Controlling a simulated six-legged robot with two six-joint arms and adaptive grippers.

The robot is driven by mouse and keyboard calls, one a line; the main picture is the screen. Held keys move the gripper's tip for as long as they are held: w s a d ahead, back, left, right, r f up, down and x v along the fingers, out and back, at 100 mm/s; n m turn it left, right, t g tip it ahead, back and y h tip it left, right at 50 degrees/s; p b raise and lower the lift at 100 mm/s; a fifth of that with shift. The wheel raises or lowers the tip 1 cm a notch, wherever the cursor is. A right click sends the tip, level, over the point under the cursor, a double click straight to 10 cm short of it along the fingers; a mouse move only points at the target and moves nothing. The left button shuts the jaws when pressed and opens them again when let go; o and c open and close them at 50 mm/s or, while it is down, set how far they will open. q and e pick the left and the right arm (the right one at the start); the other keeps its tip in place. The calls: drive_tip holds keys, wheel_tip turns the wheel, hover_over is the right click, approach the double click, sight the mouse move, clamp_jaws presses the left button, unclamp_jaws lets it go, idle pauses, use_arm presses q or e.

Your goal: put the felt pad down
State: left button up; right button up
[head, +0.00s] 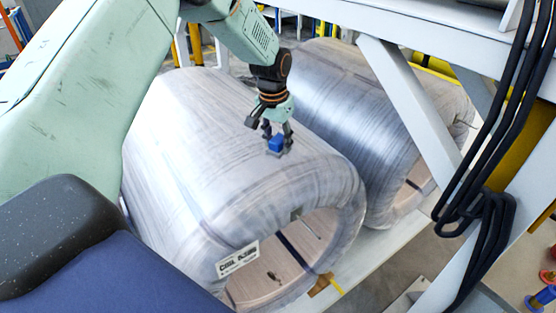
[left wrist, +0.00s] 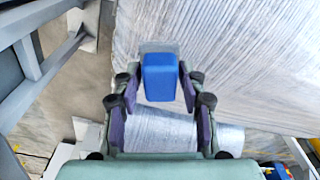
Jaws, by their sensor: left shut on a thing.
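The felt pad shows as a blue block (head: 276,143) with a thin grey plate under it. In the left wrist view the blue block (left wrist: 160,78) sits between the fingers, and the grey plate (left wrist: 158,47) sticks out past its far edge. My left gripper (head: 277,135) is shut on the blue block from both sides and points down. The pad is over the upper side of the front wrapped coil (head: 180,125). I cannot tell whether the plate touches the wrap or hangs just above it. My right gripper is in neither view.
A second wrapped coil (head: 330,85) lies behind to the right. A white steel frame (head: 405,95) with hanging black cables (head: 490,200) stands on the right. The front coil bears a label (head: 237,258) beside its open bore. Much of its upper surface is bare.

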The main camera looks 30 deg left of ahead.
sight(277, 169)
use_arm(q)
drive_tip(key=f, duration=0.2)
drive_tip(key=shift+w+a+f, duration=0.1)
drive_tip(key=shift+a+f, duration=0.1)
drive_tip(key=shift+f, duration=0.2)
wheel_tip(277, 169, down, 3)
drive_tip(key=shift+d+r, duration=0.1)
drive_tip(key=shift+d, duration=0.05)
drive_tip(key=shift+f, duration=0.3)
drive_tip(key=o, duration=0.8)
drive_tip(key=shift+f, duration=0.15)
drive_tip(key=o, duration=0.4)
drive_tip(key=shift+o, duration=0.3)
